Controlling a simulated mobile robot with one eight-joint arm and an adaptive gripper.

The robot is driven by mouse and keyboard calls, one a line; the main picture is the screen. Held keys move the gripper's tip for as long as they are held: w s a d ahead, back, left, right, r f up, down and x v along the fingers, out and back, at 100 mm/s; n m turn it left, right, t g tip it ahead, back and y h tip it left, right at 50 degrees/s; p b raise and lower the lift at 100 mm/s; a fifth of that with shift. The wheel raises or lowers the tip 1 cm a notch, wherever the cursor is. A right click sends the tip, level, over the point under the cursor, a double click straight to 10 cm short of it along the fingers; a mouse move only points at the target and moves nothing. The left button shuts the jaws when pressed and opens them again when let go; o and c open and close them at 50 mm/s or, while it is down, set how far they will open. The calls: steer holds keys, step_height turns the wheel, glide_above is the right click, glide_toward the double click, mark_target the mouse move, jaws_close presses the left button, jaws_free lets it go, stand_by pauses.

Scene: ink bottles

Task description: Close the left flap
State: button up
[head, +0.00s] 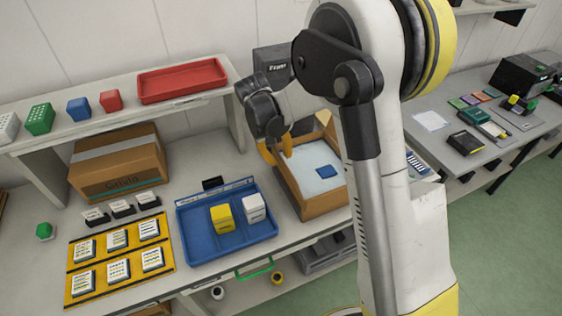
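An open brown cardboard carton (325,203) stands right of the blue tray, with a white inside and a small blue item (326,172) in it. A brown flap (325,122) stands up at its back. The left edge of the carton (285,187) shows as a brown strip; I cannot tell clearly how the left flap lies. My gripper (277,151), with yellow fingertips, is at the back left corner of the carton. I cannot tell whether it touches the cardboard or how far the fingers are apart. My arm hides the carton's right side.
A blue tray (188,238) with a yellow bottle (222,218) and a white bottle (254,208) stands left of the carton. A yellow mat (118,282) with several labelled blocks lies further left. A closed box (118,170) sits under the shelf (130,118), which carries a red tray (182,82).

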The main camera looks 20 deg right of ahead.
steer(key=shift+x, duration=1.1)
jaws_close()
